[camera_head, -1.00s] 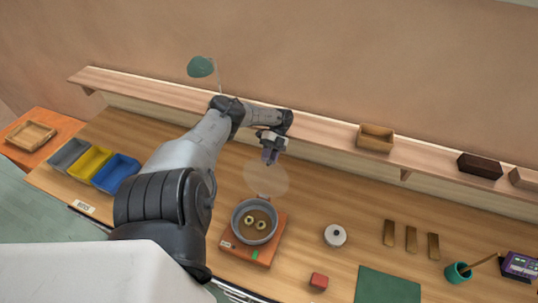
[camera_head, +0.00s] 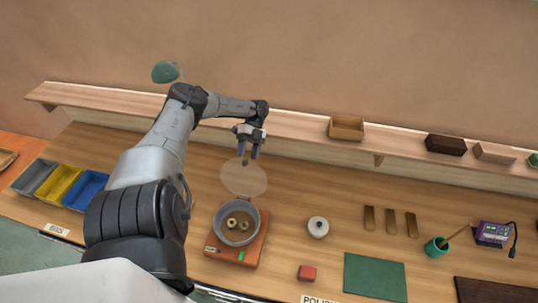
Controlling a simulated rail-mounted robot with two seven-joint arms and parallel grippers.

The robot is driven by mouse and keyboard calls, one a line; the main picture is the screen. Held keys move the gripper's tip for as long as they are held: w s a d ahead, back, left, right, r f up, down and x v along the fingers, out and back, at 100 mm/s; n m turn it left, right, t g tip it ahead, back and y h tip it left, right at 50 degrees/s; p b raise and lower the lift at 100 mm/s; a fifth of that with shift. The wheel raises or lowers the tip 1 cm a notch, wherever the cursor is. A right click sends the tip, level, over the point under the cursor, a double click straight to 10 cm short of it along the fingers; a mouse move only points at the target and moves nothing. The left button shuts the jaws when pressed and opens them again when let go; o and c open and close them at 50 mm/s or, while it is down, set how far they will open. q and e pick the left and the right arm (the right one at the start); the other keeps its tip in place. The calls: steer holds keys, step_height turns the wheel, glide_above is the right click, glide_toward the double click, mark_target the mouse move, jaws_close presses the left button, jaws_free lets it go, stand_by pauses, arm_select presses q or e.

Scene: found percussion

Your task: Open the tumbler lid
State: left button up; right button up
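The tumbler is a grey round drum (camera_head: 236,226) on an orange-brown base (camera_head: 250,250) with a green button. Two pale rings lie inside its open top. Its clear round lid (camera_head: 243,179) stands raised behind the drum, away from the opening. My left gripper (camera_head: 248,156) is just above and behind the lid's upper edge, fingers pointing down, apart and with nothing seen between them. Whether a fingertip touches the lid I cannot tell. My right gripper is not in view.
Grey, yellow and blue bins (camera_head: 60,185) stand at the left. A shelf with a wooden box (camera_head: 346,128) runs along the back.

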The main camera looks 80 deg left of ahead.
arm_select(q)
steer(key=w+d+r+b, duration=0.2)
steer(key=w+d+r, duration=0.4)
steer(key=w+d, duration=0.1)
steer(key=shift+d, duration=0.65)
